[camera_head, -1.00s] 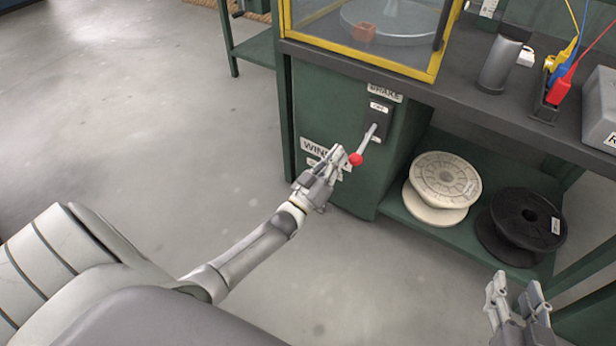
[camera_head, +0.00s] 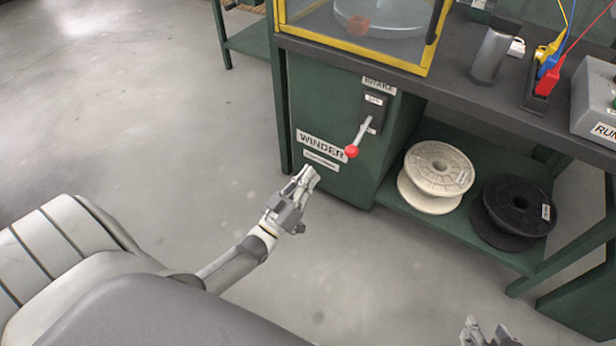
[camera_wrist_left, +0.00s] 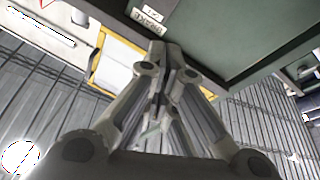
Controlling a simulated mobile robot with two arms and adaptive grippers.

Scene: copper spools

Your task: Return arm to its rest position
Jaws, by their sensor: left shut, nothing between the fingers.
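My left gripper (camera_head: 304,177) is shut and empty in the head view. It hangs over the floor in front of the green winder cabinet, below and left of the brake lever (camera_head: 361,135) and apart from it. The lever slants down to a red knob (camera_head: 351,151). In the left wrist view the fingers of my left gripper (camera_wrist_left: 165,60) are together with nothing between them. My right gripper (camera_head: 485,330) shows only in part at the bottom edge of the head view, and its fingertips stand apart.
A green bench with a yellow-framed guard (camera_head: 350,58) stands ahead. A grey cylinder (camera_head: 491,55) and a control box (camera_head: 597,105) stand on top. The floor (camera_head: 130,120) at left is clear.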

